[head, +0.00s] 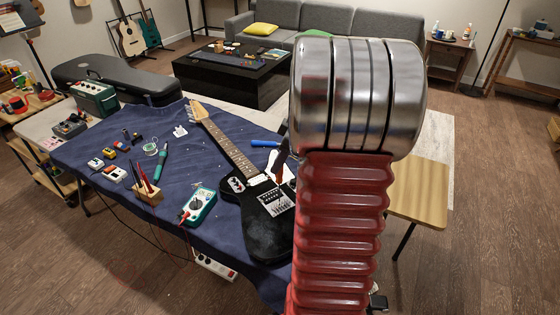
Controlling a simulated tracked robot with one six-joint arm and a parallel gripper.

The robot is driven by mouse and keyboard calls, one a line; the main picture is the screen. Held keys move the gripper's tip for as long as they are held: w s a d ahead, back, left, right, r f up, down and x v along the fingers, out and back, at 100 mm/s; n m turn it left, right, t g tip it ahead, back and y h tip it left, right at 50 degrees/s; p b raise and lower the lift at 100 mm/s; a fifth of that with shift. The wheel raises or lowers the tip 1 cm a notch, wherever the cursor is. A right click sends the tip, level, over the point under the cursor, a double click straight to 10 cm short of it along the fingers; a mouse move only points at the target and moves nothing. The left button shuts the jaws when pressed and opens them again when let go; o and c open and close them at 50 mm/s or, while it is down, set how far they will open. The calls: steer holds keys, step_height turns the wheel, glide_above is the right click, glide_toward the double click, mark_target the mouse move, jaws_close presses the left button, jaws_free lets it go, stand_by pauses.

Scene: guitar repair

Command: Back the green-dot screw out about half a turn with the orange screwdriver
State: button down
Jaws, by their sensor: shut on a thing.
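A black electric guitar (228,195) lies on the blue cloth of the bench, neck pointing up and left. Its metal bridge (272,203) shows, but part of the body is hidden behind my arm. I cannot make out a green-dot screw at this size. I see no orange screwdriver. My arm, with a silver joint and red ribbed sleeve, fills the front right of the head view. My gripper is not visible, probably hidden behind it. A dark shape beside the arm, above the guitar body, is unclear.
On the blue-covered bench (95,160), left of the guitar, stand a teal multimeter (199,205), a wooden block (148,195) with red-handled tools, a teal-handled tool (160,161) and several small boxes. A blue object (265,143) lies beside the neck. A wooden stool (420,190) stands right.

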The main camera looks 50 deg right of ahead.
steer(key=m+h, duration=0.2)
steer(key=m, duration=0.2)
steer(key=shift+m, duration=0.4)
steer(key=shift+m+h, duration=0.7)
steer(key=shift+m, duration=1.1)
steer(key=shift+s, duration=0.1)
steer(key=shift+f, duration=0.3)
stand_by(0.6)
steer(key=shift+d+n, duration=0.1)
steer(key=shift+n, duration=0.2)
steer(key=shift+n+t+y, duration=0.3)
steer(key=shift+n+y, duration=0.7)
steer(key=shift+n, duration=1.3)
